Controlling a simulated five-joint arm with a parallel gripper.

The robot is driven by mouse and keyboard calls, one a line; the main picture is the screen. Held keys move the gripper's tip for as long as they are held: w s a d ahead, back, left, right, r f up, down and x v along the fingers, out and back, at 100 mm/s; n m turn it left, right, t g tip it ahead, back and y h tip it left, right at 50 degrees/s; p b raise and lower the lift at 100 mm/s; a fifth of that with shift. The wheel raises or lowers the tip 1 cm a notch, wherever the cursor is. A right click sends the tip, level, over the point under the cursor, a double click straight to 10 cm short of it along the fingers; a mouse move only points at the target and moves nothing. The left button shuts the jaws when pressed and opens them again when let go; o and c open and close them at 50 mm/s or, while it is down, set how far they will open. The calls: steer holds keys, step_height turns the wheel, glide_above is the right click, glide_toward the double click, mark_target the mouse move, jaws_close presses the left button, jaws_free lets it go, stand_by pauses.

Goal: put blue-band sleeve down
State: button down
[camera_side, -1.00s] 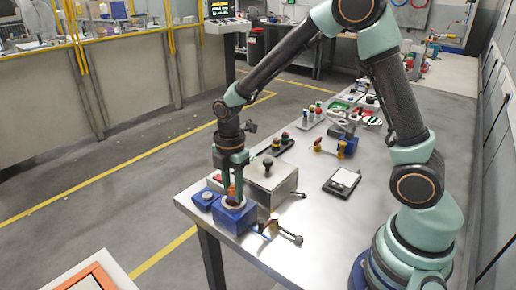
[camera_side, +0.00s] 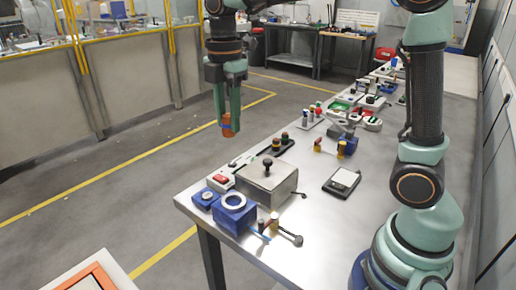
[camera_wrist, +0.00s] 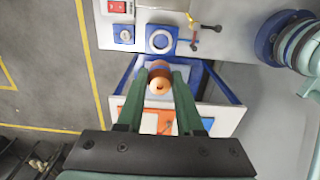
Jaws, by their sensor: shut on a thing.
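My gripper (camera_side: 229,122) is shut on a small orange sleeve (camera_side: 228,130). In the side view it hangs in the air, beyond the bench's left edge in the picture, with a bluish patch showing low on the sleeve. In the wrist view the orange sleeve (camera_wrist: 159,86) sits between the fingertips, its round end with a dark centre facing the camera. Its band is not clear there. The blue block (camera_side: 235,216) with a white ring on top stands at the near bench corner, and the ring's opening looks empty.
A smaller blue block (camera_side: 205,199), a red-switch box (camera_side: 221,181) and a metal box with a black knob (camera_side: 267,184) stand nearby. A white-and-orange tray (camera_side: 90,280) shows at bottom left; coloured panels (camera_wrist: 150,118) lie below my gripper in the wrist view.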

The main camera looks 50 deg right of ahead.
steer(key=w+d, duration=1)
steer(key=d, duration=0.4)
steer(key=w+d+f, duration=0.1)
steer(key=d+f, duration=0.2)
steer(key=d, duration=0.4)
steer(key=w+d+f, duration=0.1)
steer(key=d+f, duration=0.2)
steer(key=d, duration=0.5)
step_height(320, 180, down, 19)
steer(key=shift+s+a+f, duration=0.1)
steer(key=shift+s, duration=0.05)
steer(key=shift+f, duration=0.1)
steer(key=c, duration=0.5)
jaws_free()
steer(key=shift+c, duration=0.2)
